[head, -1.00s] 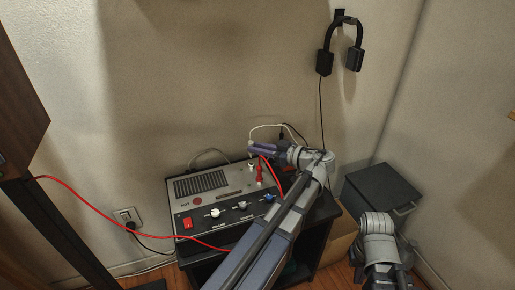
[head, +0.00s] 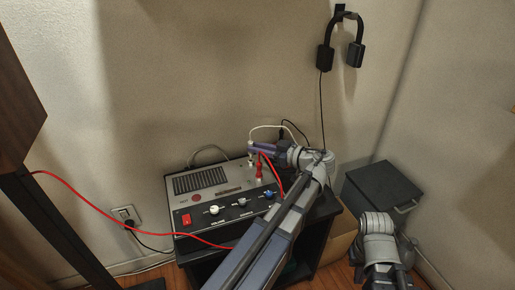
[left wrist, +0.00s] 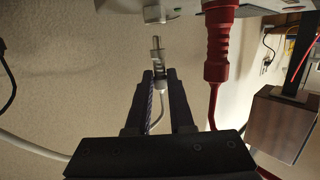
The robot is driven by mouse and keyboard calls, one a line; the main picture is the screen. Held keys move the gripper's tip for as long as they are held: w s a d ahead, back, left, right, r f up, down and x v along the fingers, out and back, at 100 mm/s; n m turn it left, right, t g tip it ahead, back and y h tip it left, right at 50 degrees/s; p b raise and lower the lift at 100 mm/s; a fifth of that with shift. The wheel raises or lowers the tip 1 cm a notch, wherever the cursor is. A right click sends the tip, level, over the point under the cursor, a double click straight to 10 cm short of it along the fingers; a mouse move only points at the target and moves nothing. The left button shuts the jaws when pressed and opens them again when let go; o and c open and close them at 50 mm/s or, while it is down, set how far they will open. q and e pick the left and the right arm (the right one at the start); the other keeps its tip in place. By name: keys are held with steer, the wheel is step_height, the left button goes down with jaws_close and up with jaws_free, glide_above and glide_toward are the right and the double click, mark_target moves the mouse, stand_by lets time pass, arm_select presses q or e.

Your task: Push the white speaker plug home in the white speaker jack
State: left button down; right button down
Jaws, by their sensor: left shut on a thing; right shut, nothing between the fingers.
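My left gripper (head: 257,147) is shut on the white speaker plug, above the back right of the grey amplifier (head: 205,208). In the left wrist view its fingers (left wrist: 160,78) grip the plug (left wrist: 158,58), whose metal tip points at the white speaker jack (left wrist: 157,13). Tip and jack are apart by a small gap and look roughly in line. The jack also shows in the head view (head: 250,162). A white cable trails from the plug. Of my right arm only a grey link shows at the lower right; its fingers are out of view.
A red plug (left wrist: 216,55) with a red cable stands close beside the white jack. The amplifier sits on a black stand (head: 312,245) against the wall. Headphones (head: 325,56) hang on the wall; a dark bin (head: 382,190) stands right.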

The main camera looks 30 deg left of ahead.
arm_select(q)
steer(key=shift+f+b, duration=1.4)
stand_by(0.5)
steer(key=c, duration=0.7)
jaws_free()
steer(key=shift+r, duration=0.1)
steer(key=d, duration=0.2)
steer(key=d+r+p, duration=0.1)
steer(key=d, duration=0.4)
steer(key=shift+s+d+r, duration=0.15)
steer(key=shift+s+d, duration=0.05)
steer(key=shift+d, duration=0.1)
